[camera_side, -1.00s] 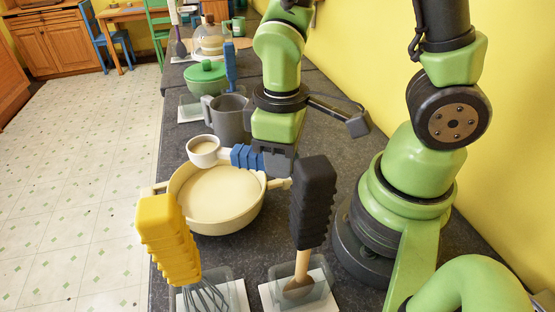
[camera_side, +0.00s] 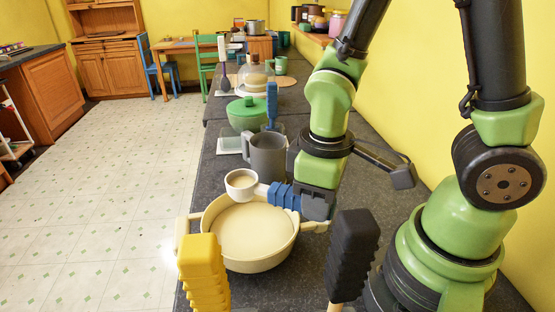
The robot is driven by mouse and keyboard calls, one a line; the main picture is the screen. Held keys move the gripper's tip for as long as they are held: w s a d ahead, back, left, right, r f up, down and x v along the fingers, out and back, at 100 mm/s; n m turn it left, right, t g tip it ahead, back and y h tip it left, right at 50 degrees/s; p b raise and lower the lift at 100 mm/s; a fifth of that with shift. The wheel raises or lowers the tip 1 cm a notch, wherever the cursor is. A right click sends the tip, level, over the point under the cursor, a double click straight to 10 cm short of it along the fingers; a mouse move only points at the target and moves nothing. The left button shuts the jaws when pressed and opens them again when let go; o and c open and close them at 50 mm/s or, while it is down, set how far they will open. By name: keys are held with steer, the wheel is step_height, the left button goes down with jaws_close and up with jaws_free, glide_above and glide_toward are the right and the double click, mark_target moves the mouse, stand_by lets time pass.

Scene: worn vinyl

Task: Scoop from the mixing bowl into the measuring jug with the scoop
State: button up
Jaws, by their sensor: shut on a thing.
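My gripper (camera_side: 304,202) is shut on the blue ribbed handle of the scoop (camera_side: 241,190). The scoop's round white cup points left and holds cream-coloured contents. It appears above the far rim of the mixing bowl. The mixing bowl (camera_side: 215,252) is cream-coloured with side handles and holds a pale, level filling. The grey measuring jug (camera_side: 268,155) stands just behind the scoop, its handle to the left. The jug's inside is mostly hidden, and part of its right side is close behind my arm.
A yellow-handled tool (camera_side: 203,272) and a black-handled tool (camera_side: 352,255) stand upright in front of the bowl. Behind the jug are a green lidded bowl (camera_side: 248,115) and a blue-handled tool (camera_side: 271,103). The counter's left edge runs close beside the mixing bowl.

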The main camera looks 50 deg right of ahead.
stand_by(0.4)
steer(key=w+r+m+y, duration=0.2)
steer(key=w+m, duration=0.5)
steer(key=w, duration=0.1)
steer(key=w+d+r+m+t+y, duration=0.1)
steer(key=w+r+m+y, duration=0.1)
steer(key=w+m, duration=0.6)
stand_by(0.3)
steer(key=shift+s+d+r+t+y, duration=0.1)
steer(key=shift+d+r+t+y, duration=0.1)
steer(key=shift+d+r+y, duration=0.35)
steer(key=shift+d+r+t+y, duration=0.1)
steer(key=shift+r+t+y, duration=0.2)
steer(key=shift+y, duration=0.55)
